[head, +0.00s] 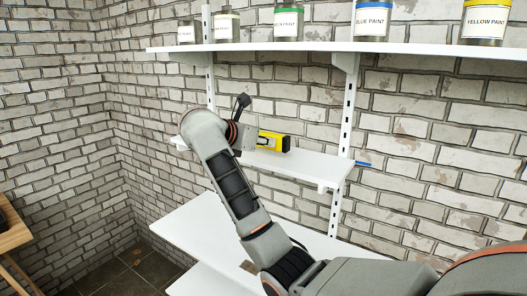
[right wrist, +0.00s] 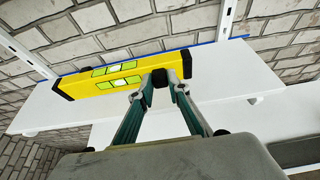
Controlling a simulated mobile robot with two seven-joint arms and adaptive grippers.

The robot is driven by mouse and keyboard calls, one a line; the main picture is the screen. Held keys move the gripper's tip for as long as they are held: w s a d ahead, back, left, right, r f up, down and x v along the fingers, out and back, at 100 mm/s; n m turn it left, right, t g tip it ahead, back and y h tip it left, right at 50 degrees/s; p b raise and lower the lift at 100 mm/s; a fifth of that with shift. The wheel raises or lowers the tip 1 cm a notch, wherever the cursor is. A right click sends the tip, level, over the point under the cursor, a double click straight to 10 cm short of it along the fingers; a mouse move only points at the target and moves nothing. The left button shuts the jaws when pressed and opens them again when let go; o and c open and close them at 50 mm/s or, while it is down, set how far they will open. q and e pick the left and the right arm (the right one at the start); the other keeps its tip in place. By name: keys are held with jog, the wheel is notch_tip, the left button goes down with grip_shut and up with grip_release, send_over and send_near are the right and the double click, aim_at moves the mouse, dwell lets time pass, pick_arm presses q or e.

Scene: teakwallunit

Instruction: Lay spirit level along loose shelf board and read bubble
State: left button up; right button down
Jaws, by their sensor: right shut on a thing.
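The yellow spirit level (head: 273,141) with black end caps is over the narrow white shelf board (head: 300,166), near the brick wall. In the right wrist view the level (right wrist: 95,82) runs roughly lengthwise along the board (right wrist: 75,112), with two greenish vial windows visible. The bubble is too small to read. I cannot tell whether the level touches the board. My right gripper (right wrist: 163,76) is shut on the level near its right end in that view. In the head view my right wrist hides the fingers and part of the level. My left gripper is out of view.
An upper shelf (head: 330,47) holds several paint cans, including blue (head: 371,20) and yellow (head: 485,22). A wider white shelf (head: 205,232) lies below. A slotted upright (head: 346,120) stands behind the board. A thin blue strip (head: 363,164) shows behind the board's right end.

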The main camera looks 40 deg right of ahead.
jog(key=shift+f, duration=1.45)
jog(key=c, duration=1.9)
grip_release()
jog(key=shift+f, duration=0.15)
jog(key=v, duration=1.2)
jog(key=shift+b, duration=0.35)
jog(key=shift+d, duration=0.1)
